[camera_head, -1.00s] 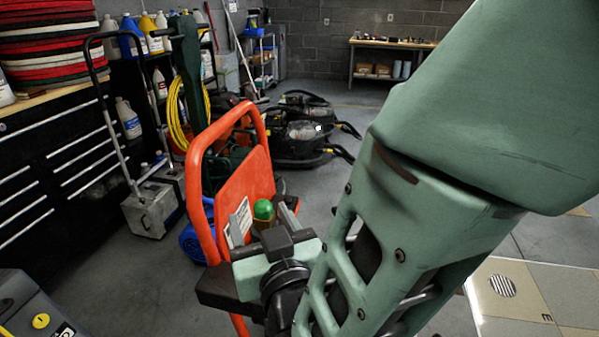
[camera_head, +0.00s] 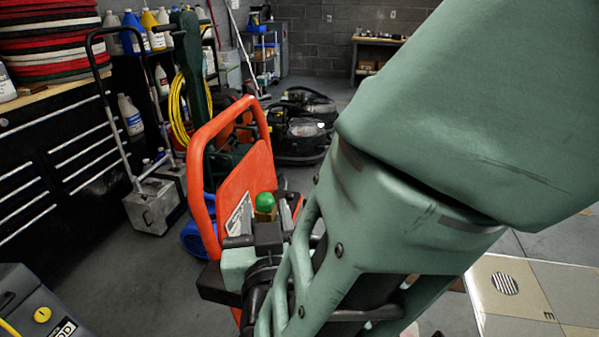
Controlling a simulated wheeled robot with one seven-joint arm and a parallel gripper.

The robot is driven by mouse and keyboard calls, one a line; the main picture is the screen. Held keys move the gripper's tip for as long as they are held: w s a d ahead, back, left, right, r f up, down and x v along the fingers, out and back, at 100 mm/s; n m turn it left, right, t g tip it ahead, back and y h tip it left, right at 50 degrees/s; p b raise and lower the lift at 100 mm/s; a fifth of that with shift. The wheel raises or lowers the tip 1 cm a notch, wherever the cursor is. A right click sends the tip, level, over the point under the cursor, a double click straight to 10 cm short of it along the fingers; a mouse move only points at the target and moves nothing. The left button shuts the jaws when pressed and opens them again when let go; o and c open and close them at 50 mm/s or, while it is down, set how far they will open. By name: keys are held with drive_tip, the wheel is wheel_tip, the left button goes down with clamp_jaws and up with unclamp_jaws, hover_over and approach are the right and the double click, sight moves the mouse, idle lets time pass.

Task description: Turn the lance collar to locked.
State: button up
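A green-topped knob with a brass-coloured body (camera_head: 264,204) stands in front of the orange panel. It may be part of the lance collar, but I see no lock mark. The orange-framed unit (camera_head: 247,182) carries a white label beside it. My gripper (camera_head: 276,220) is at the knob, on its near side. A grey finger-like piece shows just right of the brass body, and dark gripper parts lie below and left. My forearm hides much of the gripper and what lies behind it. I cannot tell whether the fingers touch or grip the knob.
A grey machine (camera_head: 38,310) stands at the lower left. A wheeled cart with a tall handle (camera_head: 152,208) and black drawers (camera_head: 55,170) stand on the left. Black vacuum-like machines (camera_head: 300,130) sit behind. A pale floor panel (camera_head: 530,290) lies at the right.

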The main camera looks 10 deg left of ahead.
drive_tip(key=m+h, duration=0.1)
drive_tip(key=h, duration=0.1)
drive_tip(key=m+h, duration=0.2)
drive_tip(key=h, duration=0.1)
drive_tip(key=shift+d+m+t+h, duration=0.2)
drive_tip(key=shift+m+t+h, duration=0.1)
drive_tip(key=shift+t, duration=0.1)
drive_tip(key=m+h, duration=0.1)
drive_tip(key=h, duration=0.1)
drive_tip(key=m+h, duration=0.2)
drive_tip(key=h, duration=0.1)
drive_tip(key=shift+d+m+g+h, duration=0.3)
drive_tip(key=shift+g, duration=0.1)
drive_tip(key=m+g+h, duration=0.1)
drive_tip(key=h, duration=0.1)
drive_tip(key=m+g+h+p, duration=0.1)
drive_tip(key=h, duration=0.1)
drive_tip(key=m+g+h, duration=0.1)
drive_tip(key=m, duration=0.1)
drive_tip(key=shift+s+d+r+h+p, duration=0.1)
drive_tip(key=shift+s+d+h+p, duration=0.1)
drive_tip(key=shift+d+h+p, duration=0.15)
drive_tip(key=shift+s+m+g+h+p, duration=0.1)
drive_tip(key=shift+m+g+h+p, duration=0.6)
drive_tip(key=shift+m+g+h, duration=0.35)
drive_tip(key=shift+d+g, duration=0.15)
drive_tip(key=shift+g, duration=0.1)
drive_tip(key=o, duration=1)
